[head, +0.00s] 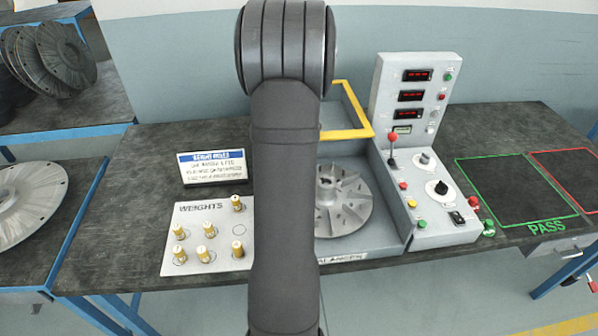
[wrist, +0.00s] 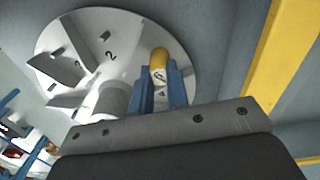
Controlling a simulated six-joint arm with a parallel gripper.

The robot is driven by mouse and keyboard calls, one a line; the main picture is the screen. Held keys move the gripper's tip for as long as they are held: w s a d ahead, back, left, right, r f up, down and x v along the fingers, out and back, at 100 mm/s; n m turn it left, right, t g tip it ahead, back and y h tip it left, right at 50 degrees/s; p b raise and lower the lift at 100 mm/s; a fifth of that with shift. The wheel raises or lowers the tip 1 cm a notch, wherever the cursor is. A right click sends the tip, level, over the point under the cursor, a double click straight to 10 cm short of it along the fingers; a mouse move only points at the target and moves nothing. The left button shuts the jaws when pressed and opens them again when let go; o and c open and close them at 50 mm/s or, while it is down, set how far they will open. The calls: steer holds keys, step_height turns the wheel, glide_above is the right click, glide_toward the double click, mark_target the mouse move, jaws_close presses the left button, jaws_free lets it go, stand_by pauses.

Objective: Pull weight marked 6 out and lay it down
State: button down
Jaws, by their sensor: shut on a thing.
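My gripper (wrist: 162,78) shows in the wrist view, its two blue fingers shut on a brass-yellow weight (wrist: 159,58). A dark mark on the weight's pale end is too small to read surely. The weight is over the grey bladed fan wheel (wrist: 66,32), near its rim; I cannot tell whether it is still seated in it. Numbers such as 2 are printed on the wheel. In the head view the wheel (head: 350,207) sits in the balancer, and my arm hides the gripper, the held weight and part of the wheel.
The white WEIGHTS board (head: 180,262) holds several brass weights, with some bare board around them. A blue-and-white card (head: 212,166) stands behind it. A yellow frame (head: 350,134) and a control panel (head: 415,110) border the wheel. The green PASS area (head: 510,190) is empty.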

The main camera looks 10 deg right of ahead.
steer(key=shift+r, duration=0.75)
stand_by(0.3)
steer(key=shift+r, duration=2.1)
